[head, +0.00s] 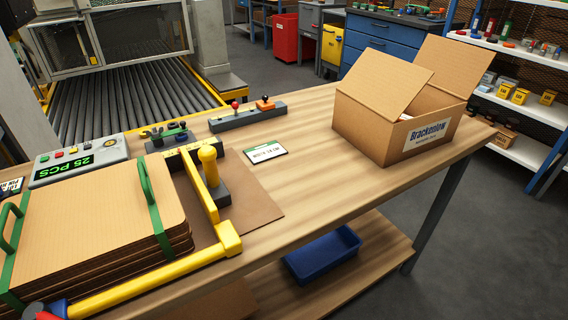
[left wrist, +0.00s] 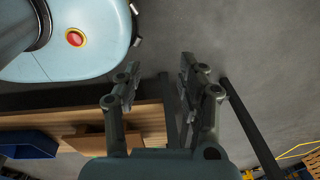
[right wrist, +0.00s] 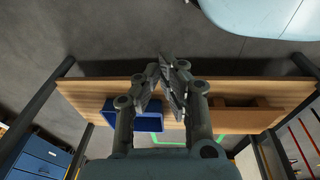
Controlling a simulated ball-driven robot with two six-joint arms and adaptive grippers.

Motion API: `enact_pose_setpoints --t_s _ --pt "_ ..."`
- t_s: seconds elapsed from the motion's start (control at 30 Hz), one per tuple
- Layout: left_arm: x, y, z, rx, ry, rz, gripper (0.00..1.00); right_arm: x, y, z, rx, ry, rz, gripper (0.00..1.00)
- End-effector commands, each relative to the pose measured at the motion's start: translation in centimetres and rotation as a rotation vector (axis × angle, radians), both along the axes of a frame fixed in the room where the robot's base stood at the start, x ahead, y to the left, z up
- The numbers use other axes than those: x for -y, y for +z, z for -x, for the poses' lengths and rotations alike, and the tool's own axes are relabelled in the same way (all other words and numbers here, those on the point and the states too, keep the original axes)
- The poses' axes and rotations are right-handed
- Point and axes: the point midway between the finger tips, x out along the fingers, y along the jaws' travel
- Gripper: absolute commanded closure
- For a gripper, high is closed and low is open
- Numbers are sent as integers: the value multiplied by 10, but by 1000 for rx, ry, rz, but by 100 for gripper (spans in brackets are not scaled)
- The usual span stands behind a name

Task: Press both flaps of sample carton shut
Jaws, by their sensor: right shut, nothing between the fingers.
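The sample carton (head: 395,125), a brown box labelled "Brackenlow", stands upright on the right part of the bench in the head view. Its left flap (head: 385,76) is raised and slants over the opening. Its right flap (head: 437,66) stands up steeply at the back right. Both flaps are open, and the inside is mostly hidden. Neither gripper shows in the head view. My left gripper (left wrist: 157,75) is open and empty in the left wrist view. My right gripper (right wrist: 164,66) is shut and empty in the right wrist view. The carton is not visible in either wrist view.
The wooden bench (head: 310,135) holds a stack of cardboard blanks (head: 95,220) behind a yellow frame (head: 150,280), a control box (head: 80,160) and a label card (head: 265,152). A blue bin (head: 322,255) sits on the lower shelf.

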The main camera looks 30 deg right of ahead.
Motion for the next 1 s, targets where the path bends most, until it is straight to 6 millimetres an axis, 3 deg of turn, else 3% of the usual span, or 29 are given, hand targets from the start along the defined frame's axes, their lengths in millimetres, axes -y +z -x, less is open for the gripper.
enact_pose_setpoints --t_s 0.03,0.1,0.2,0.3,0.77,0.9,1.0 --pt "0 -9 1 -2 0 0 60 1 -25 24 -22 -5 -2 100" --pt "0 -13 2 -3 0 0 60 1 -46 50 -35 -7 -2 100" --pt "0 -18 3 -4 0 0 60 1 -64 80 -47 -11 -4 100" --pt "0 -20 3 -5 0 0 60 1 -72 96 -53 -13 -5 100" --pt "2 -20 4 -5 -1 0 60 6 -72 104 -58 -13 -3 100" --pt "10 -20 9 -4 -4 -7 60 22 -72 110 -58 -13 -2 100" --pt "29 -19 17 -3 -6 -14 60 44 -72 119 -58 -13 -3 100"
